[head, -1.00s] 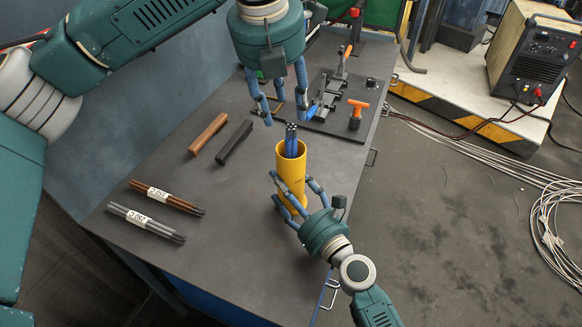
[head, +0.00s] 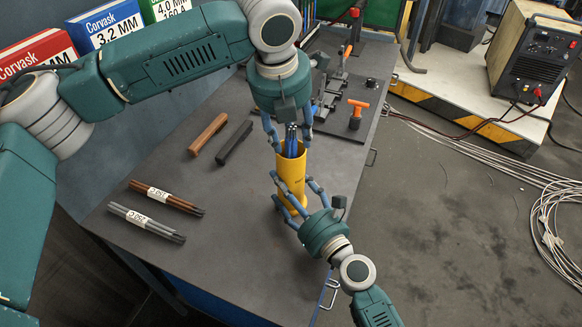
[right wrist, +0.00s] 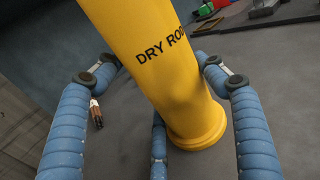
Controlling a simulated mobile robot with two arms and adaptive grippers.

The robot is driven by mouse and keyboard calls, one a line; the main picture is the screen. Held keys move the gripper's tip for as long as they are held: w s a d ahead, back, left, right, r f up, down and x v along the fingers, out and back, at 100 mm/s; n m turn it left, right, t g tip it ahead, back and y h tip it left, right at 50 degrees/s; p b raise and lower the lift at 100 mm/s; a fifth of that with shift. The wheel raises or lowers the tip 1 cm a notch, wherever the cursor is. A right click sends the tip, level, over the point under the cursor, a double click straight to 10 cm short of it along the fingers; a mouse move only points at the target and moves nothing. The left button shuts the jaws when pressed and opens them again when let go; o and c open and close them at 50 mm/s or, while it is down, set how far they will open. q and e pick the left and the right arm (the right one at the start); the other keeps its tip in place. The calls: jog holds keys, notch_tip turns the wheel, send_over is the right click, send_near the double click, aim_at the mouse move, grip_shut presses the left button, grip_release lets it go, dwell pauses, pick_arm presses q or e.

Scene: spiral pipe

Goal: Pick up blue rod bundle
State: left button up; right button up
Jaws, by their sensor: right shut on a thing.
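The blue rod bundle (head: 291,146) stands upright in a yellow tube (head: 292,173) on the table, with only its top ends showing above the rim. My left gripper (head: 292,142) is above the tube, its fingers spread on both sides of the rod tops. It looks open, with a gap to the rods. My right gripper (head: 291,188) is shut around the yellow tube. The right wrist view shows the tube (right wrist: 160,60), lettered "DRY ROD", between the blue fingers of that gripper (right wrist: 155,72); the rods are not seen there.
Brown (head: 167,197) and grey (head: 146,222) labelled rod bundles lie at the table's left front. A brown bar (head: 208,135) and black bar (head: 234,142) lie behind them. A clamp fixture and an orange-handled tool (head: 357,113) are at the back right.

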pick_arm(q)
grip_shut()
jog(key=shift+r, duration=0.15)
notch_tip(320, 180, up, 27)
jog(key=shift+f, duration=2.2)
pick_arm(e)
jog(key=o, duration=1.6)
jog(key=shift+s+d, duration=0.1)
